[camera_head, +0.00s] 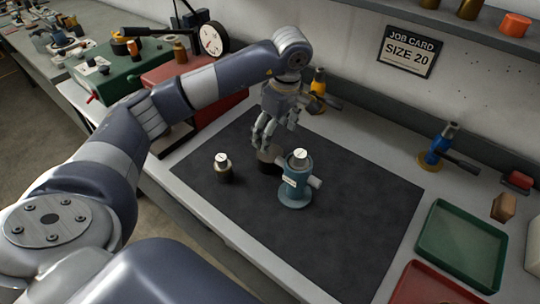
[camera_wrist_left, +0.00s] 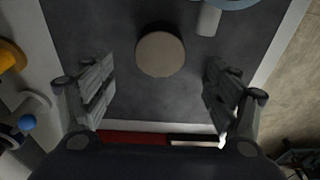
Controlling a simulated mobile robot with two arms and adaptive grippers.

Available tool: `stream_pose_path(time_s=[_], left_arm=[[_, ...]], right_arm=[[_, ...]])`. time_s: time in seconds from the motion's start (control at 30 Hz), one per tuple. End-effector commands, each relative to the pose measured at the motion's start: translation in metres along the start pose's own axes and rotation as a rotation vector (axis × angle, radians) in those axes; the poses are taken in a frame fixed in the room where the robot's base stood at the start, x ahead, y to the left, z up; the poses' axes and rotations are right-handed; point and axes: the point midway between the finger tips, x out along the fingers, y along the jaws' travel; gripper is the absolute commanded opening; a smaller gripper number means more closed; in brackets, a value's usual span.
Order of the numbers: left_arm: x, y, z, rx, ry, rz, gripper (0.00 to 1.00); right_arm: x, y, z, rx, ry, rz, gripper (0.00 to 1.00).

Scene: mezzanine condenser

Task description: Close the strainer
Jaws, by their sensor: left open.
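The blue-green strainer body (camera_head: 295,188) stands upright on the dark mat, with a side stub and a pale piece with a dark mark on its top. Its edge (camera_wrist_left: 232,3) and grey stub (camera_wrist_left: 208,21) show at the top of the left wrist view. A dark round cap-like piece (camera_head: 268,161) sits just behind it on the mat; its flat, tan round top (camera_wrist_left: 160,54) shows in the wrist view. My left gripper (camera_head: 266,139) is open above this round piece, its fingers (camera_wrist_left: 158,88) apart and empty. A smaller dark piece with a white top (camera_head: 223,168) stands to the left.
The dark mat (camera_head: 350,215) is mostly clear. A green tray (camera_head: 463,246) and a red tray (camera_head: 428,284) are at the right. A blue-handled tool (camera_head: 441,143) and an orange-topped one (camera_head: 318,83) stand along the wall. A "SIZE 20" job card (camera_head: 408,50) hangs there.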

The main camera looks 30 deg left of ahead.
Motion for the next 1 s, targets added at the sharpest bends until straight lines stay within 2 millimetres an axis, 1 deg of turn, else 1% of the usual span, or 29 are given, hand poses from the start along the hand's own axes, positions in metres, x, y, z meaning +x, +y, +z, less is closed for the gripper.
stream_pose_path(time_s=[0.1,0.2,0.3,0.4,0.63,0.73,0.9,1.0], left_arm=[[0.02,-0.002,-0.001,-0.001,0.001,-0.007,0.8],[0.035,-0.002,-0.001,0.0,0.001,-0.006,0.8],[0.045,-0.001,0.0,0.0,0.0,-0.004,0.8],[0.049,-0.001,-0.001,0.0,0.001,-0.002,0.8],[0.049,-0.001,0.0,0.0,0.001,-0.001,0.8],[0.052,-0.001,0.0,0.0,0.0,-0.003,0.8],[0.073,-0.001,0.0,0.001,-0.001,-0.007,0.8],[0.088,0.0,0.0,-0.001,0.0,-0.005,0.8]], right_arm=[[-0.006,0.0,-0.001,0.0,0.001,0.0,0.58],[-0.01,0.0,-0.003,0.0,0.003,0.0,0.58],[-0.011,0.0,-0.004,0.0,0.005,-0.001,0.58],[-0.011,-0.001,-0.004,0.0,0.006,-0.002,0.58],[-0.011,-0.003,-0.005,0.0,0.007,-0.004,0.58],[-0.015,-0.003,-0.006,0.0,0.007,-0.003,0.58],[-0.03,-0.002,-0.008,0.0,0.008,-0.003,0.58],[-0.034,-0.002,-0.008,0.0,0.008,-0.003,0.58]])
